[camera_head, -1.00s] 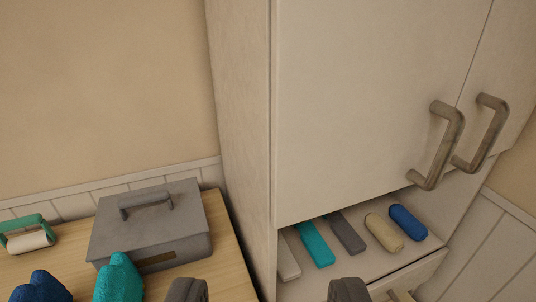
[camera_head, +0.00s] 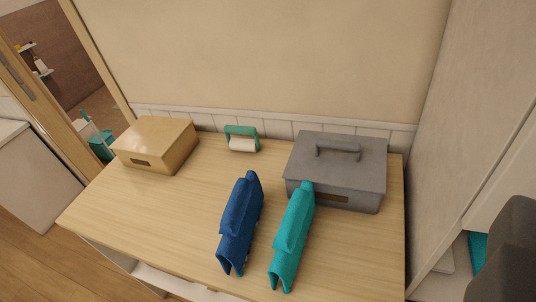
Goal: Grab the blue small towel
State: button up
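A dark blue folded towel (camera_head: 240,224) lies on the wooden table top, left of a teal folded towel (camera_head: 293,238). The two are close together but apart. A dark grey part of my gripper (camera_head: 512,252) shows at the right edge, in front of the white cabinet and well to the right of both towels. Only one side of it is in view, so its opening cannot be told. The small rolled blue item on the cabinet shelf from the earlier frame is not in view now.
A grey lidded box (camera_head: 336,172) stands behind the teal towel. A tan box (camera_head: 155,145) and a green-framed white roll (camera_head: 241,138) stand farther left. The wooden table (camera_head: 175,215) has clear room left of the towels. A white cabinet (camera_head: 465,130) borders it right.

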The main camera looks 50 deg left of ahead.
aim_at(240, 217)
jog(key=z, duration=1.05)
jog(key=k, duration=1.9)
jog(key=u, duration=1.2)
jog(key=i, duration=1)
jog(key=u, duration=0.1)
